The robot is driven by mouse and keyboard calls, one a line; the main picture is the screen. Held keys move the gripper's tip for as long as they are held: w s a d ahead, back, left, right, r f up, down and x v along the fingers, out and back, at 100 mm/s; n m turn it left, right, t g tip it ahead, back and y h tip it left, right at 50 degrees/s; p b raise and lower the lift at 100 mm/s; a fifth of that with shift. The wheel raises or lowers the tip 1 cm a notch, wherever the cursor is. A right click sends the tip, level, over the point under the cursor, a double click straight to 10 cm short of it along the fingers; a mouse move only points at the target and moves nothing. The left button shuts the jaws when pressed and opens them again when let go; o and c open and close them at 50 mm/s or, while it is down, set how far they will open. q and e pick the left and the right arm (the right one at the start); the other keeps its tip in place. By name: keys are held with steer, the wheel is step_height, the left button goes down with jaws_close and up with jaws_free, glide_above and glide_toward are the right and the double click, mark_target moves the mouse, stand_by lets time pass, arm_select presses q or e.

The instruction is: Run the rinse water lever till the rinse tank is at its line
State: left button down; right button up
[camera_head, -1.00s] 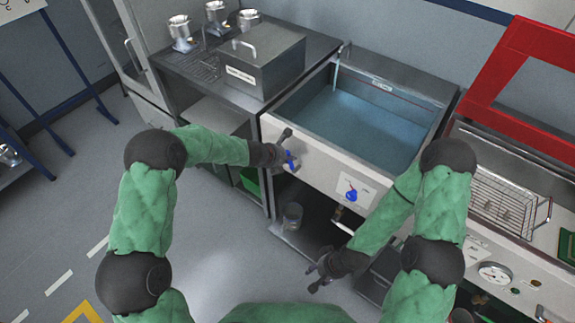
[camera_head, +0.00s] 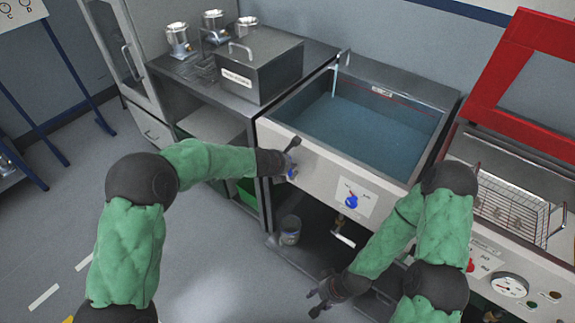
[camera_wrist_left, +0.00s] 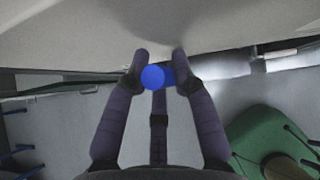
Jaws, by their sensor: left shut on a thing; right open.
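The rinse tank (camera_head: 268,130) is a steel basin with a pale front panel, holding blue-green water (camera_head: 365,122). A thin reddish line runs along its back wall, above the water; the exact gap is hard to judge. A spout (camera_head: 340,62) stands at the back left corner, with what looks like a thin stream below it. My left gripper (camera_head: 288,160) is shut on the blue rinse water lever (camera_head: 291,174) at the panel's left; its round blue end (camera_wrist_left: 153,77) shows between the fingers in the left wrist view. My right gripper (camera_head: 326,293) is open and empty, low before the tank.
A second blue handle (camera_head: 351,201) sits on a labelled plate on the panel, with a drain pipe below. A lidded steel box (camera_head: 250,70) and metal cups (camera_head: 178,40) stand on the left counter. At right are a wire basket (camera_head: 505,205) and a red frame (camera_head: 480,85).

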arm_select(q)
steer(key=shift+d, duration=0.1)
steer(key=c, duration=1)
jaws_free()
steer(key=v, duration=1.2)
steer(key=shift+f, duration=0.15)
